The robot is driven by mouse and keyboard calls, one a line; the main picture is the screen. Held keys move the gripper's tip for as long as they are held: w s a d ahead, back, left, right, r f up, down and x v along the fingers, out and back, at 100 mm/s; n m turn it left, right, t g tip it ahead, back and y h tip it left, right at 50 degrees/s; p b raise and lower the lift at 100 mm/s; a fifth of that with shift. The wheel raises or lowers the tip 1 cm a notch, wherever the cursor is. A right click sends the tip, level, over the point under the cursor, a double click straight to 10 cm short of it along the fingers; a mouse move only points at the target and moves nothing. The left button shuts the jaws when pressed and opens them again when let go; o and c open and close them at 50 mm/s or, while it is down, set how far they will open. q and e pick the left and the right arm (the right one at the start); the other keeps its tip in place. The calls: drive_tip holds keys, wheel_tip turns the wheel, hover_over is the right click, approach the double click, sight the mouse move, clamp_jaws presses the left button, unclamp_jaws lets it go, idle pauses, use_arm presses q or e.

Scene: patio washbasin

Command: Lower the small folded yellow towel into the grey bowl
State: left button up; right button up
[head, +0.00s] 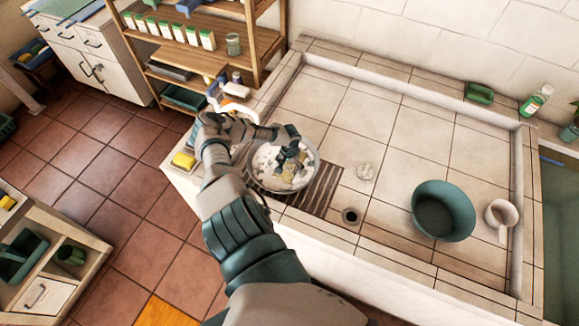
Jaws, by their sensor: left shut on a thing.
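The grey bowl (254,181) stands on the tiled washbasin, partly over the dark slatted drain strip, and holds white foam. My left gripper (291,158) reaches into the bowl from above, its fingers low at the foam. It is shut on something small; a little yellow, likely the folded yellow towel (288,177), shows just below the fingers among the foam. The fingers and foam hide most of it, so I cannot tell if it touches the bottom of the bowl. My right gripper is not in view.
A yellow sponge (183,160) lies on the left edge. The basin's middle is clear.

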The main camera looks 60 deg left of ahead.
sight(289, 165)
use_arm(q)
drive_tip(key=o, duration=1.1)
wheel_tip(289, 165, up, 12)
drive_tip(key=shift+f, duration=0.1)
